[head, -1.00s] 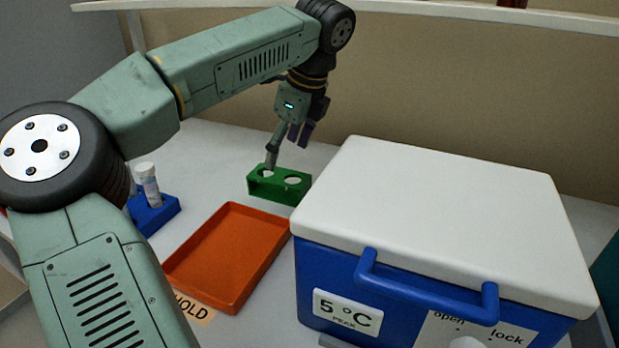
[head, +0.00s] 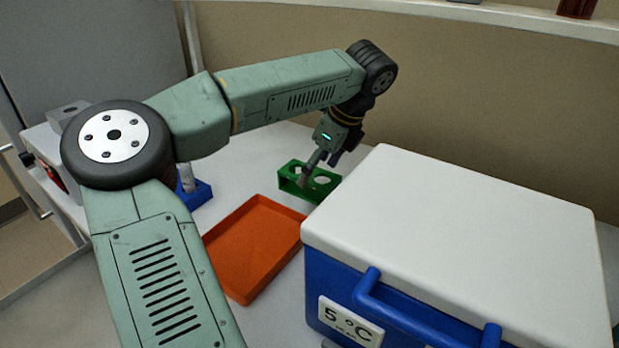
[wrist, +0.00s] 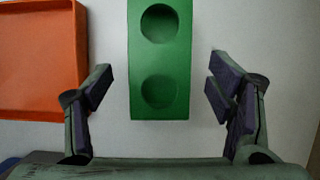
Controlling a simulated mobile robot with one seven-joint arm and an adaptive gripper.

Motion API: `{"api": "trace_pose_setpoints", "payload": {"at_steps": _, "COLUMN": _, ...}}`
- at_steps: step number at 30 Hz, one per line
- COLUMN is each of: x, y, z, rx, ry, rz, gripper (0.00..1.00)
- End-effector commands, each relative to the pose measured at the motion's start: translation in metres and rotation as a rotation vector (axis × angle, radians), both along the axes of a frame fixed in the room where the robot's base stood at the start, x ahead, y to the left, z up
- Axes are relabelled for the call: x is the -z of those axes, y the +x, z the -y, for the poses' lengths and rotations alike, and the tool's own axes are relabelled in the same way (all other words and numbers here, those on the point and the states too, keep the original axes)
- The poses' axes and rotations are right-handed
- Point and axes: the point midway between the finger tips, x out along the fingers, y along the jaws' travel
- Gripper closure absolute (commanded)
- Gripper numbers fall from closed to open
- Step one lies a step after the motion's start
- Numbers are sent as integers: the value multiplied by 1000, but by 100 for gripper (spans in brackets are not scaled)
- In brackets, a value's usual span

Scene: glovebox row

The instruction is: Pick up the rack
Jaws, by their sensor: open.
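A green rack (head: 318,190) with two round holes stands on the white bench, between the orange tray and the back wall. In the wrist view the green rack (wrist: 160,60) lies lengthwise with its near end between my open fingers, with a gap on each side. Both holes look empty. My gripper (wrist: 160,92) is open and holds nothing. In the head view my gripper (head: 320,163) is over the rack, with one finger in front of it. A blue rack (head: 198,195) with a tube stands to the left, partly hidden by my arm.
An orange tray (head: 255,240) lies in front of the green rack, and also shows at the upper left of the wrist view (wrist: 40,60). A large blue cooler with a white lid (head: 460,225) stands close on the right. A shelf (head: 450,12) runs above.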

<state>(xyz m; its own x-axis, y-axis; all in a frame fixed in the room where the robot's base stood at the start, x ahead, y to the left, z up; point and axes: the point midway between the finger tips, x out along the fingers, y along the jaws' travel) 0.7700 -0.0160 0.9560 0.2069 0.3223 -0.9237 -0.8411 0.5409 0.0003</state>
Motion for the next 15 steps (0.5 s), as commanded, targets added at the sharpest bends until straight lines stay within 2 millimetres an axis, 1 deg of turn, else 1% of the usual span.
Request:
{"api": "trace_pose_setpoints", "payload": {"at_steps": 3, "x": 15, "y": 3, "z": -7, "rx": -1, "ry": 0, "rz": -3, "gripper": 25}}
{"api": "trace_pose_setpoints", "payload": {"at_steps": 6, "x": 25, "y": 5, "z": -10, "rx": 0, "ry": -1, "rz": -2, "gripper": 25}}
{"api": "trace_pose_setpoints", "payload": {"at_steps": 9, "x": 29, "y": 6, "z": -11, "rx": 0, "ry": 0, "rz": 0, "gripper": 25}}
{"api": "trace_pose_setpoints", "payload": {"at_steps": 14, "x": 30, "y": 6, "z": -11, "rx": -1, "ry": 0, "rz": 0, "gripper": 25}}
{"api": "trace_pose_setpoints", "payload": {"at_steps": 15, "x": 30, "y": 6, "z": -11, "rx": -1, "ry": 0, "rz": 0, "gripper": 26}}
